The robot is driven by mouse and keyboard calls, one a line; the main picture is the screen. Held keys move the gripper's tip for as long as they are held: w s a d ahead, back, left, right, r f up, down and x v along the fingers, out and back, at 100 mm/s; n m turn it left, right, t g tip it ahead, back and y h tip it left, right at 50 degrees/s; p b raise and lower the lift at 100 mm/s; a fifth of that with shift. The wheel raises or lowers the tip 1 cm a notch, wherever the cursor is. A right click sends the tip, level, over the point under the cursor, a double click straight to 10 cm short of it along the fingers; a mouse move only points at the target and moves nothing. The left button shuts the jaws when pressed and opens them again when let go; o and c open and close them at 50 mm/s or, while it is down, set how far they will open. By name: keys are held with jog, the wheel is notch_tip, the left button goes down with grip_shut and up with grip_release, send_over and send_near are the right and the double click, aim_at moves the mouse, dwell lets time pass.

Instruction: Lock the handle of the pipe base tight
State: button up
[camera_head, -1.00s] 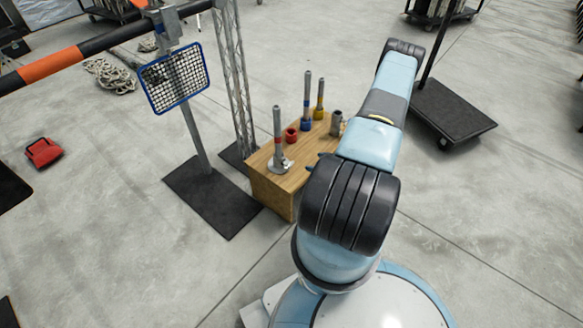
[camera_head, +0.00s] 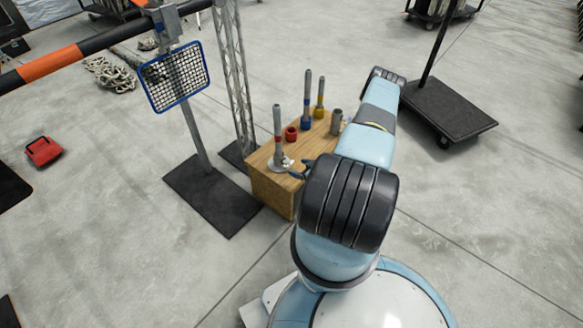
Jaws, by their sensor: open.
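A grey pipe (camera_head: 278,130) stands upright in a round metal pipe base (camera_head: 279,166) at the near left of a wooden box (camera_head: 272,187). A small red band shows low on the pipe. The handle of the base is too small to make out. My gripper (camera_head: 297,172) is open, just right of the base and low over the box top. Only its dark fingertips show; my arm hides the rest. I cannot tell whether a finger touches the base.
A red ring (camera_head: 291,134), a pipe in a blue base (camera_head: 306,123), a yellow-based one (camera_head: 319,112) and a grey cylinder (camera_head: 336,122) stand behind on the box. A lattice truss (camera_head: 233,85) and a stand with a blue-framed mesh (camera_head: 175,77) are at left.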

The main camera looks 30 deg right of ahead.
aim_at(287, 163)
jog(key=shift+x, duration=2.2)
jog(key=shift+c, duration=0.3)
jog(key=c, duration=0.9)
jog(key=shift+a, duration=0.55)
jog(key=shift+c, duration=0.4)
jog(key=shift+d, duration=0.4)
jog(key=shift+d+f+m+y, duration=0.1)
jog(key=shift+d+m+y, duration=0.05)
jog(key=shift+m+y, duration=0.4)
jog(key=m+y, duration=0.1)
jog(key=m, duration=0.1)
jog(key=m+y, duration=0.1)
jog(key=shift+d+f+m+g, duration=0.15)
jog(key=shift+d+m+g, duration=0.05)
jog(key=shift+m+g, duration=0.2)
jog(key=m+y, duration=0.2)
jog(key=m, duration=0.1)
jog(key=shift+w+d+f+m+y, duration=0.1)
jog(key=shift+d+f+m+y, duration=0.1)
jog(key=shift+m+y, duration=0.05)
